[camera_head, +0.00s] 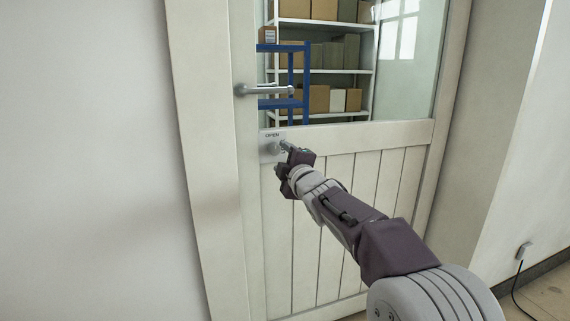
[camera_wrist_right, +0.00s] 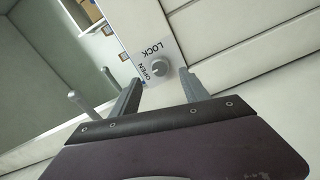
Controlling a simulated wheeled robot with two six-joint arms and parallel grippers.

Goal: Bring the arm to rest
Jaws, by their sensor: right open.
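My right arm reaches up from the lower right in the head view. Its gripper (camera_head: 283,157) is in front of the door, close to the lock plate (camera_head: 264,155) below the handle. In the right wrist view the two fingers of the gripper (camera_wrist_right: 160,88) stand apart, with nothing between them. Beyond the fingertips is the round lock knob (camera_wrist_right: 150,56) on its plate marked LOCK and OPEN. The knob appears free of the fingers; the exact gap is hard to tell. My left gripper is in neither view.
The white door (camera_head: 340,210) appears shut, with a grey lever handle (camera_head: 265,90) above the lock plate. Through its glass show shelves with boxes (camera_head: 318,98). A plain wall (camera_head: 90,160) is at left. A socket with a cable (camera_head: 524,252) is at lower right.

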